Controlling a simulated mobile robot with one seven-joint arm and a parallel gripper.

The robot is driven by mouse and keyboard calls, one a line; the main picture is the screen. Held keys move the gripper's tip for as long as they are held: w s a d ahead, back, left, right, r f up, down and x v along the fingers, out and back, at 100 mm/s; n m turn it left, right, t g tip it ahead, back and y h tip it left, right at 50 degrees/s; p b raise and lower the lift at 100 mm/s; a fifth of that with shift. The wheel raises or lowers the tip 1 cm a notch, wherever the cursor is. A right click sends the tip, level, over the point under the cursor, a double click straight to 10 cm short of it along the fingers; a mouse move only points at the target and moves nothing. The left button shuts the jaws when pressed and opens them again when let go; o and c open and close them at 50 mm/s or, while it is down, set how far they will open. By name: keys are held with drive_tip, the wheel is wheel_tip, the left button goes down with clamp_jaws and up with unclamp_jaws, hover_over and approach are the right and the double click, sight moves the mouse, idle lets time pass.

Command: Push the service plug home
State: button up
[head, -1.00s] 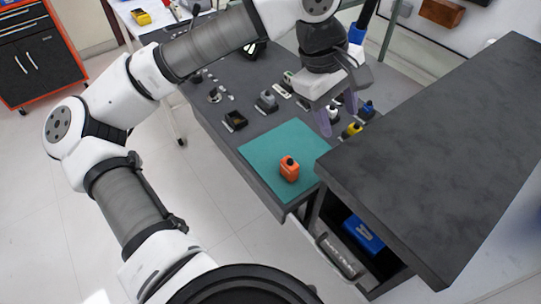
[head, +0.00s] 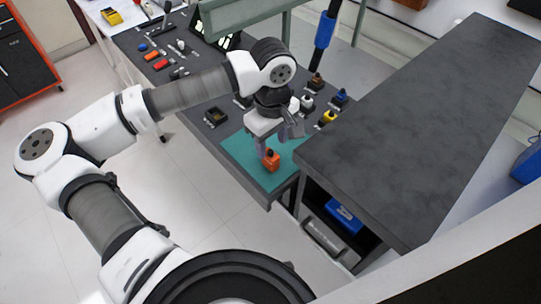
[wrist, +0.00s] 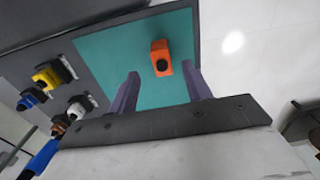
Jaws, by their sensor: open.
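An orange plug-like block with a dark top (head: 271,161), which I take for the service plug, stands on the teal mat (head: 240,165) near the bench's front. It also shows in the wrist view (wrist: 161,60), just beyond and between the fingertips. My gripper (head: 274,145) is open and empty, close to the block in the head view. In the wrist view its two purple fingers (wrist: 163,84) are spread apart with the block's near end about level with the gap. I cannot tell whether they touch it. An open dark housing (head: 215,116) sits on the grey bench behind the mat.
Yellow (head: 327,118), blue (head: 340,97) and white (head: 307,103) connectors stand along the bench's back right. A tall dark counter (head: 420,130) rises at the right, with a blue box (head: 345,217) on its shelf.

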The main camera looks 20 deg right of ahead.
drive_tip(key=shift+a+f+p, duration=0.15)
drive_tip(key=shift+f+p, duration=0.35)
drive_tip(key=shift+f, duration=1.35)
clamp_jaws()
